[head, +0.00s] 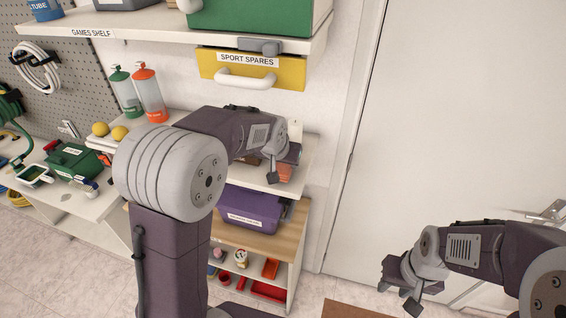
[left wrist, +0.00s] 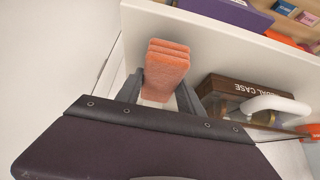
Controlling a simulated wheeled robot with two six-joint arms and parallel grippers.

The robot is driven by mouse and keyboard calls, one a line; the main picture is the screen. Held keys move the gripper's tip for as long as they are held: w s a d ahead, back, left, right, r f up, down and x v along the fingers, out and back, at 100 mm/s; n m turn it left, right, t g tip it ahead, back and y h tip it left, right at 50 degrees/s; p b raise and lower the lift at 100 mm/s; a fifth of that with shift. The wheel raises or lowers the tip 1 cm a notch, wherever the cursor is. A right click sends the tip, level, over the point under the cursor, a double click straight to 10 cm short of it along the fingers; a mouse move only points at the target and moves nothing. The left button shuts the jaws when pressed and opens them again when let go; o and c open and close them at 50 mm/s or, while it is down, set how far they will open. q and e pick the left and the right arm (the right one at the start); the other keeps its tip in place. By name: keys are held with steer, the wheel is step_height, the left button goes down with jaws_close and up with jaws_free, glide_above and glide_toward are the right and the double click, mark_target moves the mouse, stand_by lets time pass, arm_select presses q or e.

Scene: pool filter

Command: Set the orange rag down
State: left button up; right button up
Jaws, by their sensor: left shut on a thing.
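The orange rag (left wrist: 167,65) is a folded, layered bundle between the fingers of my left gripper (left wrist: 158,93), which is shut on it. In the head view the left gripper (head: 281,172) is at the white shelf right of the wall unit, and a bit of the rag (head: 286,174) shows there. The rag is over or on the white shelf board (head: 298,183); I cannot tell whether it touches. My right gripper (head: 399,290) is empty at the lower right, its fingers apart, in front of the white door.
A brown medal case (left wrist: 245,92) with a white handle stands beside the rag. Below are a purple box (head: 250,208) and a lower shelf with small red trays (head: 268,291). A yellow drawer (head: 250,72) hangs above. The white door (head: 450,120) is at right.

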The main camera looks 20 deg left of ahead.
arm_select(q)
steer(key=shift+s+d+f, duration=0.15)
steer(key=shift+f, duration=0.4)
steer(key=shift+w+a+f, duration=0.2)
steer(key=shift+w+f, duration=0.05)
steer(key=shift+f, duration=0.1)
steer(key=o, duration=1.1)
steer(key=shift+a, duration=0.1)
steer(key=shift+o, duration=1)
steer(key=shift+w, duration=0.1)
steer(key=shift+r, duration=0.1)
steer(key=shift+r, duration=0.3)
steer(key=b+v, duration=0.1)
steer(key=v, duration=1.1)
steer(key=shift+s, duration=0.25)
